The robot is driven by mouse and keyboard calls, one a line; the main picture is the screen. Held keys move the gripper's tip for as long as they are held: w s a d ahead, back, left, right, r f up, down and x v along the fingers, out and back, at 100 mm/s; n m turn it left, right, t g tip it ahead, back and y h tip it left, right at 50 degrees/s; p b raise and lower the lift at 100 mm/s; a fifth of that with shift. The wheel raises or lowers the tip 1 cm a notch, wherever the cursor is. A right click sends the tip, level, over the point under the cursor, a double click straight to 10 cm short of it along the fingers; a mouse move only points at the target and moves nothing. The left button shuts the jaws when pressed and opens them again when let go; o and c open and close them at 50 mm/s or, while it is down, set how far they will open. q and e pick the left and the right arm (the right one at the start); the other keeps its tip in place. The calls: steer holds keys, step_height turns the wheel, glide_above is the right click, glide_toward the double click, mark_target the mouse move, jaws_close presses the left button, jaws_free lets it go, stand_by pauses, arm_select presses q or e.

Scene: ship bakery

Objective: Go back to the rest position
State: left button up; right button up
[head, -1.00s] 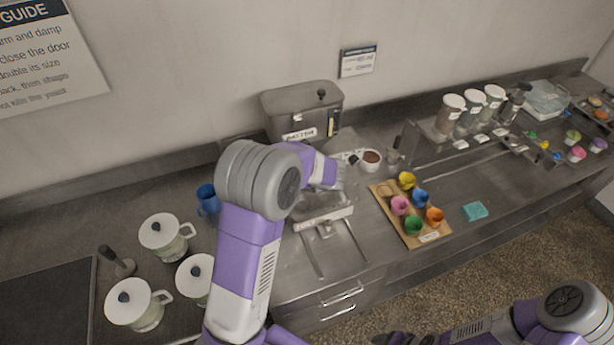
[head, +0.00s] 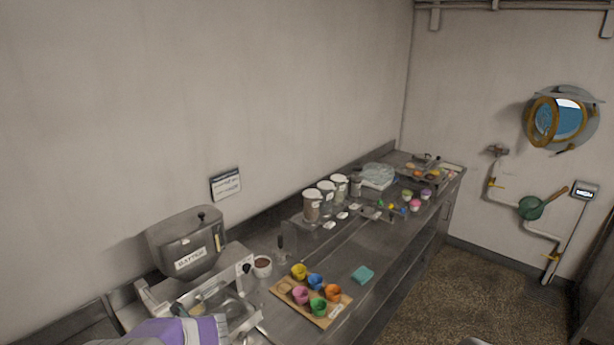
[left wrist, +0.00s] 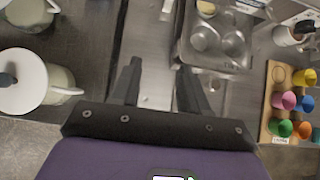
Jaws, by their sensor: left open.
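My left gripper (left wrist: 160,82) shows in the left wrist view with its two dark fingers apart and nothing between them. In the head view, a purple and grey part of my left arm shows at the bottom left, in front of the batter dispenser (head: 188,241). The left fingers cannot be made out there. My right gripper is not in view.
Lidded jars (head: 312,206) stand farther back along the counter. White-lidded pots (left wrist: 22,80) are left of the left gripper. Open floor (head: 480,290) lies right of the counter.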

arm_select(q)
steer(key=s+d+f+n+g+h, duration=0.25)
steer(key=s+d+f+n, duration=0.2)
steer(key=f, duration=0.55)
steer(key=s+d+f+n+g+h, duration=0.1)
steer(key=s+d+f+n+h, duration=0.3)
steer(key=s+n, duration=0.4)
steer(key=s+d+f+n+g+h, duration=0.1)
steer(key=s+d+f+n, duration=0.4)
steer(key=s+d+n, duration=0.25)
steer(key=s+d+f+n+g+h, duration=0.1)
steer(key=s+d+f+n+h, duration=0.3)
steer(key=s+n, duration=0.35)
step_height(320, 180, down, 17)
steer(key=w+n+y+b, duration=0.1)
steer(key=b, duration=1.6)
steer(key=shift+d+f+t, duration=0.15)
steer(key=shift+d+t, duration=0.15)
steer(key=shift+t, duration=0.05)
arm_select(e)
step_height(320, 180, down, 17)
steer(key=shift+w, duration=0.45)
